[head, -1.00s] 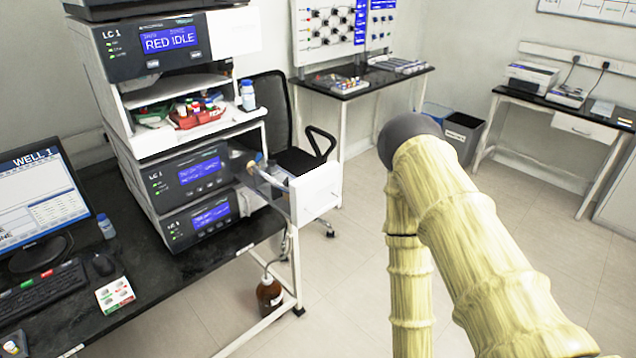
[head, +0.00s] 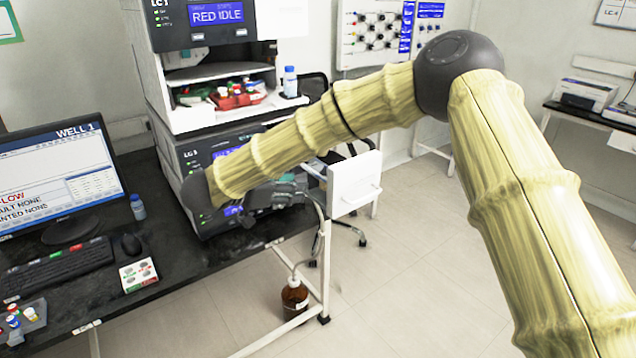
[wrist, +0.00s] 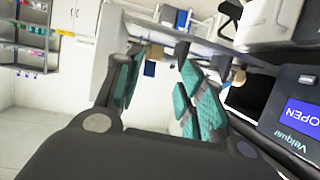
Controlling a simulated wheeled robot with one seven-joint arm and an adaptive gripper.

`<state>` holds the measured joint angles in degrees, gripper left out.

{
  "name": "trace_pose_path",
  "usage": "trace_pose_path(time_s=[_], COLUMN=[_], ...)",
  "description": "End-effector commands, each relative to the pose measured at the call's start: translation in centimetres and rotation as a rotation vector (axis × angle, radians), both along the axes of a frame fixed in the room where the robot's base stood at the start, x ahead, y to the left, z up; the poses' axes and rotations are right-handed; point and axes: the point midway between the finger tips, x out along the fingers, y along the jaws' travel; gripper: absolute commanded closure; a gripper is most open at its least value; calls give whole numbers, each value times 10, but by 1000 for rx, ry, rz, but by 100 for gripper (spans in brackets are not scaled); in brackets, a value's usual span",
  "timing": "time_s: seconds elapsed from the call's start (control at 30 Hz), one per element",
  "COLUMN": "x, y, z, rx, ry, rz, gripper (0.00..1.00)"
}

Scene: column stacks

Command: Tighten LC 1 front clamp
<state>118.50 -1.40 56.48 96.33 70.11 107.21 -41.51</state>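The LC 1 stack stands on the black bench, its upper unit (head: 200,22) reading RED IDLE. A lower unit (head: 195,150) of the stack is partly covered by my arm. The white open door (head: 355,185) stands out at the stack's right side. My gripper (head: 275,196) is in front of the lower units, left of that door. In the wrist view my gripper (wrist: 160,78) is open, its teal pads apart. I cannot tell which is the front clamp. A display (wrist: 300,117) reads OPEN.
A monitor (head: 58,185), keyboard (head: 60,272) and mouse (head: 131,244) occupy the bench at left. A small bottle (head: 138,207) stands near the stack. A brown bottle (head: 295,296) sits low by the bench leg. Open floor (head: 410,290) lies to the right.

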Motion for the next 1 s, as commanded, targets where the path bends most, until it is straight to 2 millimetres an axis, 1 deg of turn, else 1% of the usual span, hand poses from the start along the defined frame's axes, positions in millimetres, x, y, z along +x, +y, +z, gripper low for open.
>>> trace_pose_path(time_s=[0.03, 0.1, 0.17, 0.23, 0.37, 0.8, 1.0], x=[-3, -7, -9, -9, -3, 34, 44], y=[5, 9, 10, 9, 0, -52, -65], z=[18, 34, 41, 43, 40, 14, 6], rx=[4, 5, 6, 5, 5, 5, 5], ry=[11, 28, 38, 44, 44, 44, 43], rz=[-31, -60, -74, -83, -84, -83, -82], gripper=[61, 61, 61, 61, 61, 61, 61])
